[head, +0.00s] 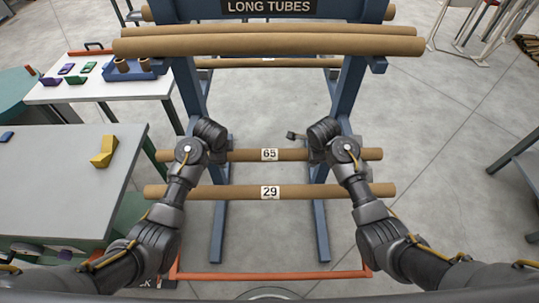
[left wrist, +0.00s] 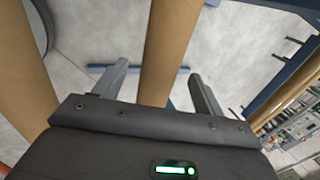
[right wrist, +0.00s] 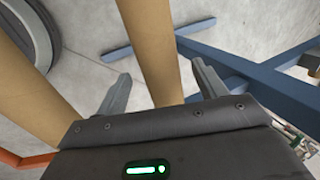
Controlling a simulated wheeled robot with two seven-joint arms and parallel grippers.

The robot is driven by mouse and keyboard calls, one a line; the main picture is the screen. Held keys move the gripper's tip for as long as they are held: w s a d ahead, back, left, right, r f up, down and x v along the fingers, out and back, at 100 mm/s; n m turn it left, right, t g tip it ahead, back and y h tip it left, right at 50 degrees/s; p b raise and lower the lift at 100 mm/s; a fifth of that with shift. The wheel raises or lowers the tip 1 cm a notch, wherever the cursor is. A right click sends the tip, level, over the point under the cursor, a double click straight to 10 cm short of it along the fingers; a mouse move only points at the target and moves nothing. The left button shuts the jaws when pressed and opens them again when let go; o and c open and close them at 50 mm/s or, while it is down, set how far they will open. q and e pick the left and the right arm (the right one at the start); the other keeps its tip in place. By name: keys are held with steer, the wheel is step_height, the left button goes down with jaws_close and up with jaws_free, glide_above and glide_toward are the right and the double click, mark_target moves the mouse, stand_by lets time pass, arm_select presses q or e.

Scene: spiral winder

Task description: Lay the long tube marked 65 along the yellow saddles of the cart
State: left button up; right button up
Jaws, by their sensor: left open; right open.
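The long tube marked 65 (head: 243,155) lies level across the blue rack, with its white label facing me. My left gripper (head: 220,153) is at the tube left of the label, and my right gripper (head: 316,153) is at it right of the label. In the left wrist view the tube (left wrist: 160,45) runs between the spread fingers (left wrist: 161,80). In the right wrist view the tube (right wrist: 152,45) also runs between spread fingers (right wrist: 155,85). Both grippers are open. I cannot make out the cart's yellow saddles.
The tube marked 29 (head: 235,192) lies nearer me, parallel and lower in the picture. More tubes (head: 270,46) rest higher on the rack (head: 352,85). Tables (head: 60,190) with small parts stand at the left. An orange-red bar (head: 270,275) crosses low in front.

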arm_select(q)
steer(key=shift+x, duration=1.05)
arm_select(e)
steer(key=shift+x, duration=1.05)
arm_select(q)
steer(key=shift+c, duration=0.3)
arm_select(e)
steer(key=shift+c, duration=0.3)
arm_select(q)
steer(key=c, duration=1.2)
arm_select(e)
steer(key=shift+r, duration=0.1)
steer(key=c, duration=1.2)
